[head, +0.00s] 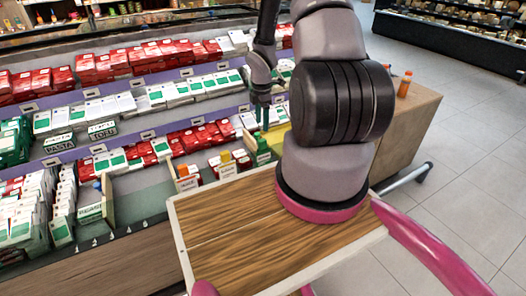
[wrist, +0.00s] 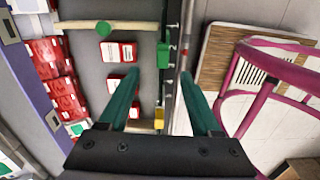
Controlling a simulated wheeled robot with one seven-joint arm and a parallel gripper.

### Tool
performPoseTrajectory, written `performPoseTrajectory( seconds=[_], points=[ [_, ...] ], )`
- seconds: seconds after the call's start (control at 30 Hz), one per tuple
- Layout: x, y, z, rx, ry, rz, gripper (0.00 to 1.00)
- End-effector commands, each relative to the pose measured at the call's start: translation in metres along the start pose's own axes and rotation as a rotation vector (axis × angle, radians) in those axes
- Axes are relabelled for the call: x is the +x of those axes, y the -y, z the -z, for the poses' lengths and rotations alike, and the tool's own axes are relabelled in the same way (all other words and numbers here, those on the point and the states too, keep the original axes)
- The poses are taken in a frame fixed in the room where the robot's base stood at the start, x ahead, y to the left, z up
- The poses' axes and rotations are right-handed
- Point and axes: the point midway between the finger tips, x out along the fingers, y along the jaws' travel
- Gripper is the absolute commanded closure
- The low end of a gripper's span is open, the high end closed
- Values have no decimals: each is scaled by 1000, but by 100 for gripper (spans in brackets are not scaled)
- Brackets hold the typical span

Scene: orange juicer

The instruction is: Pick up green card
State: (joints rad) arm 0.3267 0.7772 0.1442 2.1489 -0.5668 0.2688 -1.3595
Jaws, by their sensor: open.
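The green card (head: 263,155) stands at the front edge of the lowest shelf, at the right end of a row of coloured cards. In the wrist view the green card (wrist: 163,55) is a small green upright piece beside the shelf lip. My gripper (head: 262,126) is above it in the head view, with the fingers pointing down. In the wrist view my gripper (wrist: 160,76) has its two green fingers spread apart and empty. The card shows beyond the gap between the fingertips. I cannot tell the exact height between them.
A yellow card (head: 226,157), an orange card (head: 183,171) and a blue card (head: 97,186) stand along the same shelf edge. Red and white boxes (head: 105,66) fill the shelves behind. A wooden cabinet (head: 415,120) stands to the right. Open floor (head: 470,165) lies beyond it.

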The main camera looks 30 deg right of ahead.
Motion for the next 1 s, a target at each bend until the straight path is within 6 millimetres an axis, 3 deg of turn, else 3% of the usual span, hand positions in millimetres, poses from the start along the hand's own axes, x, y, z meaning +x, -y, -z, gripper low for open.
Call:
performPoseTrajectory(
  seconds=[0.4, 1.0],
  points=[
    [64, 5, 2, -53, -14, 15, 35],
    [125, 5, 1, -52, -13, 13, 35]
  ],
)
